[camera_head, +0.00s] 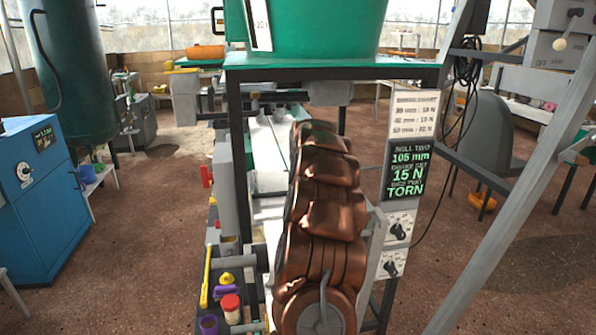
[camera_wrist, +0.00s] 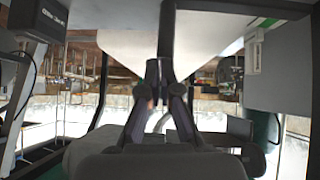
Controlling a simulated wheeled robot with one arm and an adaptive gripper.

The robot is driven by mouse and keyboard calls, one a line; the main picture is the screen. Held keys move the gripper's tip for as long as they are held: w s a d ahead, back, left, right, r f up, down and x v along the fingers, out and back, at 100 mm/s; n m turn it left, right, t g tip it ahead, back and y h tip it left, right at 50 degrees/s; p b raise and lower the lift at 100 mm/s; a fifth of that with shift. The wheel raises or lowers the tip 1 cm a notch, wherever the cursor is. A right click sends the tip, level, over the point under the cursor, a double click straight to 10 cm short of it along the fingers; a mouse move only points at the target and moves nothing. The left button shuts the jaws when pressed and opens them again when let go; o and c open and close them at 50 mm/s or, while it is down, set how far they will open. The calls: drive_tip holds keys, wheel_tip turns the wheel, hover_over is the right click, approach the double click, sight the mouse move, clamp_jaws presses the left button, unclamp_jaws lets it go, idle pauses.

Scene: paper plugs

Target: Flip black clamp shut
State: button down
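I cannot make out the black clamp for certain in either view. In the wrist view my gripper (camera_wrist: 163,70) points away from the camera, its two dark fingers close together at the middle. It looks shut, and I see nothing clearly held in it. A dark upright bar (camera_wrist: 167,28) stands in line with the fingertips; I cannot tell whether they touch. In the head view my gripper does not show. My copper-coloured arm covers the middle of the long bench there and hides what lies behind it.
A green vessel (camera_head: 325,28) stands on a dark-framed stand (camera_head: 335,62). A black sign (camera_head: 405,171) reads "105 mm, 15 N, TORN". A red-lidded jar (camera_head: 231,308) and a yellow tool (camera_head: 206,277) lie lower left. A blue cabinet (camera_head: 38,215) stands left. Brown floor (camera_head: 140,255) between is clear.

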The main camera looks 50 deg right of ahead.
drive_tip(key=shift+s+f, duration=0.2)
drive_tip(key=shift+f, duration=0.4)
drive_tip(key=s+a+r+b, duration=0.1)
drive_tip(key=s+a+r, duration=0.1)
drive_tip(key=r, duration=0.4)
drive_tip(key=s+a+r+b, duration=0.1)
drive_tip(key=s+a+r, duration=0.1)
drive_tip(key=r, duration=0.4)
drive_tip(key=shift+s+a, duration=0.15)
drive_tip(key=shift+s, duration=0.45)
drive_tip(key=shift+r, duration=0.1)
